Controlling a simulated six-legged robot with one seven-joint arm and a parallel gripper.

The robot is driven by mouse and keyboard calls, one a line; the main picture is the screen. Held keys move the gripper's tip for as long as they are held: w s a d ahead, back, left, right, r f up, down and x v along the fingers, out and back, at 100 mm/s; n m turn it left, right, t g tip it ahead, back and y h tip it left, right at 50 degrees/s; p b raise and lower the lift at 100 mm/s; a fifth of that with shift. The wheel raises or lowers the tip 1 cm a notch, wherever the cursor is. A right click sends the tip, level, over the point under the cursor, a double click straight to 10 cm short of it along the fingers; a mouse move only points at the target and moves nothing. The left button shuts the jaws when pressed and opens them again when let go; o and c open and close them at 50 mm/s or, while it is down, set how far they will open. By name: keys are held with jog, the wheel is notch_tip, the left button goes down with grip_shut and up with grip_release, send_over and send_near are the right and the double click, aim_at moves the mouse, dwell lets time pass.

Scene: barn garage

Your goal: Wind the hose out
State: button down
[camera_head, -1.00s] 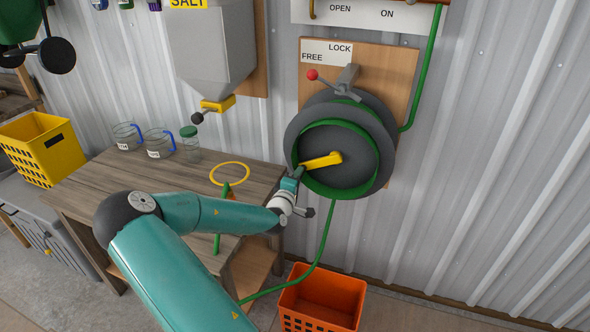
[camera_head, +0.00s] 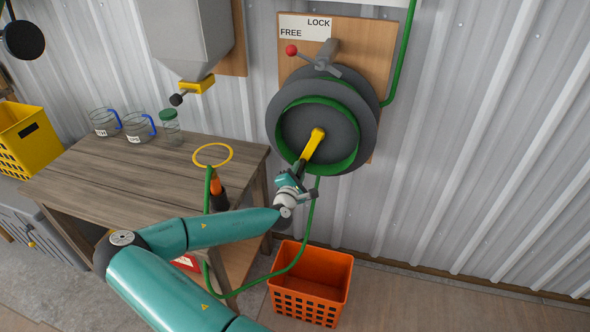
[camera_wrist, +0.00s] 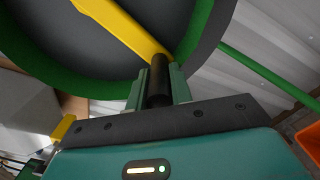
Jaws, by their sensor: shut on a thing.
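The dark grey hose reel (camera_head: 358,95) with green inner rings hangs on a wooden wall board. Its yellow crank arm (camera_head: 314,143) points down and slightly left from the hub. My gripper (camera_head: 296,172) is at the crank's outer end. In the wrist view my gripper (camera_wrist: 158,90) is shut on the black crank handle (camera_wrist: 159,75), one finger on each side. The green hose (camera_head: 305,235) hangs from the reel, loops low to the left and rises by the table to an orange-and-black nozzle (camera_head: 216,187). The red-knobbed lever (camera_head: 291,50) points left, beside FREE.
A wooden table (camera_head: 110,185) at left holds a yellow ring (camera_head: 213,155), two glass jugs and a green-lidded jar (camera_head: 170,127). A grey hopper (camera_head: 190,40) hangs above. An orange crate (camera_head: 310,283) stands below the reel. Floor at right is clear.

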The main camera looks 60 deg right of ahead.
jog(key=shift+s, duration=0.2)
jog(key=c, duration=1.3)
grip_release()
jog(key=shift+o, duration=0.2)
jog(key=s+a, duration=0.2)
jog(key=a, duration=1.1)
jog(key=shift+a, duration=0.35)
